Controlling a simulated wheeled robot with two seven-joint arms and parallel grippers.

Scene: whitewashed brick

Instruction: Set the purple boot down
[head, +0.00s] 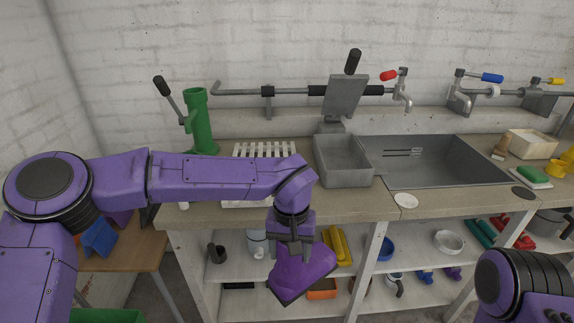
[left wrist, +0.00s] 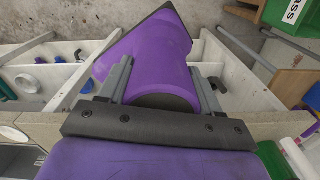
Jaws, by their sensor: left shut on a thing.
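The purple boot (head: 301,273) hangs below my left gripper (head: 291,236) in the head view, in front of the counter's open shelves and below the worktop. The boot also fills the middle of the left wrist view (left wrist: 160,55), with its shaft between the two grey fingers (left wrist: 163,90). My left gripper is shut on the boot, which is tilted with its dark sole outward. Nothing visibly supports the boot from below. My right gripper is not in view; only part of my right arm shows at the lower right.
A worktop (head: 440,205) with a sink (head: 440,165), a grey basin (head: 343,162) and a white slatted rack (head: 263,150) runs behind. Shelves below hold a yellow item (head: 336,246), an orange box (head: 322,290) and a white bowl (head: 448,242). A wooden table (head: 120,247) stands left.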

